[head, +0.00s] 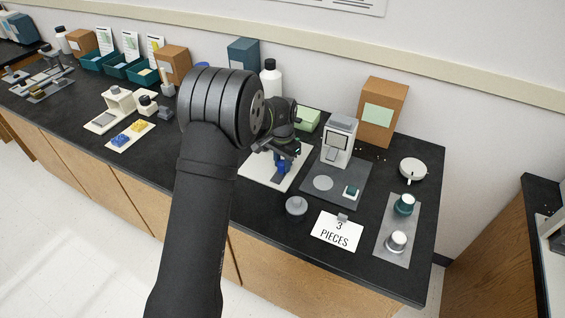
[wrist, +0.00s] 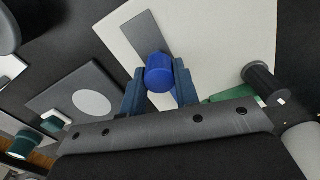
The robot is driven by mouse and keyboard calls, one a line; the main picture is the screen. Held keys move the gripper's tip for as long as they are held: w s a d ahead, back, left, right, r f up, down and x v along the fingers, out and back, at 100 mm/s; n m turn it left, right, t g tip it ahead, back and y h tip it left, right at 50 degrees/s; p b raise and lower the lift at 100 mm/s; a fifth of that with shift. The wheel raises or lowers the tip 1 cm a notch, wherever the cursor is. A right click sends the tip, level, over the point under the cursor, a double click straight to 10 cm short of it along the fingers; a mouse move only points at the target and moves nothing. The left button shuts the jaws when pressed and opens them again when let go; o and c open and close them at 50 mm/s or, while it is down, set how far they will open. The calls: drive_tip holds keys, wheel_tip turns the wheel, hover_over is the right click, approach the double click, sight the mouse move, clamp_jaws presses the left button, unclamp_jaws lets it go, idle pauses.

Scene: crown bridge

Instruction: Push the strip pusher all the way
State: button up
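A white board (head: 255,167) lies on the black bench, and it also shows in the wrist view (wrist: 220,40). A flat grey strip (wrist: 142,35) lies on it, with a blue round knob (wrist: 159,72) at its near end. I take the strip and knob to be the strip pusher. The knob is partly visible in the head view (head: 281,167). My gripper (wrist: 159,80) has one blue finger against each side of the knob and appears shut on it. My arm hides part of the board in the head view.
A dark grey plate (head: 338,187) with a white device (head: 339,142) stands just right of the board. A grey round knob (head: 296,206) and a "3 pieces" card (head: 337,231) lie in front. A dark cylinder (wrist: 262,82) is close to my gripper's right side.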

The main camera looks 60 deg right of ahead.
drive_tip(key=c, duration=0.3)
drive_tip(key=shift+a, duration=0.55)
drive_tip(key=o, duration=1)
drive_tip(key=shift+r, duration=0.1)
wheel_tip(320, 180, up, 17)
drive_tip(key=shift+r, duration=0.15)
